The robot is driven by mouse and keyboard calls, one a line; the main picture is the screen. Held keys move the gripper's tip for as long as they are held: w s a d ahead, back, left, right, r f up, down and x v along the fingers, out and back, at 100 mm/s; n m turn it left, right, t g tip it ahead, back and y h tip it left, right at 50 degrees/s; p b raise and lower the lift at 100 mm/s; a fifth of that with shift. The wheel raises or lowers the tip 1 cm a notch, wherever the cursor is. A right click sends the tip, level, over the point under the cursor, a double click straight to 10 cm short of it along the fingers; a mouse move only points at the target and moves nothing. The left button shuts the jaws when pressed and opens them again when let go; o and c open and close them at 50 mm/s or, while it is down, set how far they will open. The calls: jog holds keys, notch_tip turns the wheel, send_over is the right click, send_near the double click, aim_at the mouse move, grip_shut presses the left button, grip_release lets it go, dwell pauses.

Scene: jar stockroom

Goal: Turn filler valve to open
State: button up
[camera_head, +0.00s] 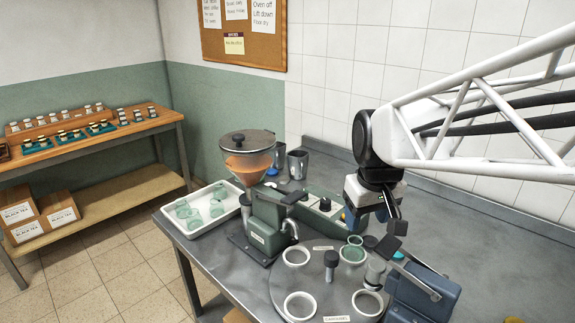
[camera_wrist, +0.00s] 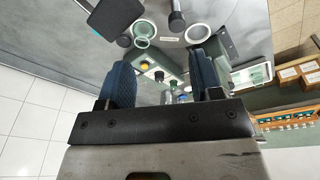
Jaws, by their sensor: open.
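The filler (camera_head: 265,215) is a green machine on the bench, with a lidded hopper (camera_head: 247,160) of orange-brown contents on top. A black lever (camera_head: 294,197) sticks out from its side above the spout (camera_head: 290,229); I take it for the valve handle, and its exact setting is hard to tell. My gripper (camera_head: 373,214) is to the right of the filler, above the carousel's back edge, apart from the lever. In the wrist view my gripper (camera_wrist: 165,80) has its two blue fingers spread with nothing held between them. The lever is not clear there.
The round carousel (camera_head: 312,270) carries several white rings and a dark centre post (camera_head: 331,262). A green control box (camera_head: 318,208) stands behind it. A blue-grey device (camera_head: 420,292) stands to the right. A white tray (camera_head: 203,216) of glass jars is left of the filler. The rear right bench is clear.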

jog(key=w+a+f+n+g, duration=0.1)
jog(key=w+a+n, duration=0.1)
jog(key=w, duration=0.9)
jog(key=w+a+f+n, duration=0.2)
jog(key=w, duration=0.9)
jog(key=w+a+f+n, duration=0.1)
jog(key=w+f, duration=0.2)
jog(key=w, duration=0.3)
jog(key=w+a+f+n, duration=0.1)
jog(key=w+a+f, duration=0.1)
jog(key=w, duration=0.4)
jog(key=w+a+f+n+g, duration=0.1)
jog(key=w+f+n, duration=0.1)
jog(key=w+f, duration=0.2)
jog(key=shift+w+a+f, duration=0.1)
jog(key=shift+w+f, duration=0.1)
jog(key=shift+w, duration=0.25)
jog(key=shift+w+a+f, duration=0.1)
jog(key=shift+w+f, duration=0.1)
jog(key=shift+w, duration=0.25)
jog(key=shift+w+f, duration=0.3)
jog(key=shift+w, duration=0.05)
jog(key=shift+f, duration=3.9)
